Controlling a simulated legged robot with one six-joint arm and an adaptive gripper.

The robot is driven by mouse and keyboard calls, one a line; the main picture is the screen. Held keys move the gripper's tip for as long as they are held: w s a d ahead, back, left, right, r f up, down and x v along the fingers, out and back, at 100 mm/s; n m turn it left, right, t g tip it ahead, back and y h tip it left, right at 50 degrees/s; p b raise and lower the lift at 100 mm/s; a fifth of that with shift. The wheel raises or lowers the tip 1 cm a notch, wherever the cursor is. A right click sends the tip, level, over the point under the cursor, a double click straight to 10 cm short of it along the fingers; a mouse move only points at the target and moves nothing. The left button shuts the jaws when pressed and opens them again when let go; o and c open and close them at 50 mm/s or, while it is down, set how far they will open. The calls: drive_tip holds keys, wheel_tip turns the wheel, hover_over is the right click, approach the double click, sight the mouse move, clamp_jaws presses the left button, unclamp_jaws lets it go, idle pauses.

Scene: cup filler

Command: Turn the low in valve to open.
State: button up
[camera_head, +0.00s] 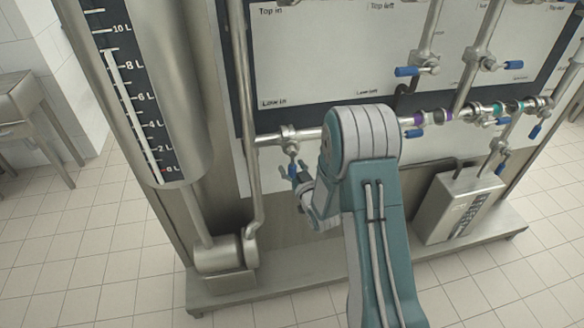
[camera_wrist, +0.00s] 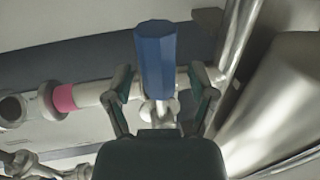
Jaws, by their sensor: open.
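The low in valve has a blue handle (camera_head: 293,170) that hangs down from a steel valve body (camera_head: 289,137) on the horizontal pipe, below the "Low in" label (camera_head: 274,102). In the wrist view the blue handle (camera_wrist: 155,60) stands between the two fingers. My gripper (camera_head: 302,182) is at the handle, partly hidden by my own arm in the head view. It also shows in the wrist view (camera_wrist: 161,88), open, with one finger on each side of the handle. I cannot tell whether a finger touches it.
A steel cylinder with a litre scale (camera_head: 130,100) stands at the left. A vertical pipe (camera_head: 246,120) runs close left of the valve. More blue-handled valves (camera_head: 407,71) are at the right. A steel box (camera_head: 460,203) stands on the lower ledge. The tiled floor in front is clear.

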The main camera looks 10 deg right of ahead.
clamp_jaws()
drive_tip(key=shift+d, duration=0.15)
drive_tip(key=d+r+n+g+h, duration=0.1)
drive_tip(key=d+r+n+h, duration=0.2)
drive_tip(key=n, duration=1.3)
drive_tip(key=shift+d+r+g, duration=0.4)
drive_tip(key=shift+d+r, duration=1.05)
drive_tip(key=shift+r, duration=0.25)
